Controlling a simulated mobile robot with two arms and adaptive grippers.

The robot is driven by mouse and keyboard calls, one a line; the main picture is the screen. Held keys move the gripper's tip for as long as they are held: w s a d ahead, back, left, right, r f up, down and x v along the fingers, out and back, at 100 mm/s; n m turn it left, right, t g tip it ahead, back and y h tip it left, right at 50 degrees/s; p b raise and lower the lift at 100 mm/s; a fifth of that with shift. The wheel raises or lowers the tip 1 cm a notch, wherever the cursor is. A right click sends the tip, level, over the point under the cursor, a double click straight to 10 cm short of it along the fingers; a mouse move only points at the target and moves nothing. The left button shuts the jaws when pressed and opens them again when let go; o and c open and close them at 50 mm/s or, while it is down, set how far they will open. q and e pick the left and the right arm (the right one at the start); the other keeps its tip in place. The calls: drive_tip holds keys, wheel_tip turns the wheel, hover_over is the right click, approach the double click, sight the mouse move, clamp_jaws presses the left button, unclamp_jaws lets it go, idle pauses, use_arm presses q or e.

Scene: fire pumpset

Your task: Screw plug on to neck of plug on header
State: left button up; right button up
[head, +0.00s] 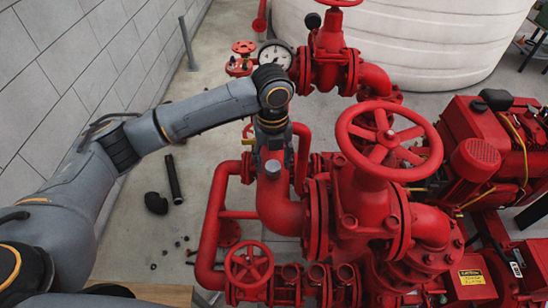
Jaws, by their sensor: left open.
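My left arm reaches in from the left, and its gripper (272,148) points down over the red header pipe (280,208). The gripper is open. A small grey round piece (273,169), which looks like the plug at the neck, shows at the top of the header, right under the fingertips. I cannot tell whether the fingers touch it or how far it sits on the neck. The gripper and wrist hide part of this spot. My right gripper is out of view.
A large red handwheel valve (388,140) stands close to the right of the header. A pressure gauge (276,55) and another valve (328,65) stand behind. A black pipe (174,180) and several small dark parts lie on the floor at left. A white tank (430,45) stands at the back.

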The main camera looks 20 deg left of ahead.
use_arm(q)
drive_tip(key=n, duration=0.5)
drive_tip(key=shift+n, duration=0.4)
drive_tip(key=n, duration=1.5)
drive_tip(key=shift+f, duration=0.15)
drive_tip(key=shift+c, duration=0.2)
clamp_jaws()
drive_tip(key=m, duration=0.4)
drive_tip(key=shift+m, duration=0.3)
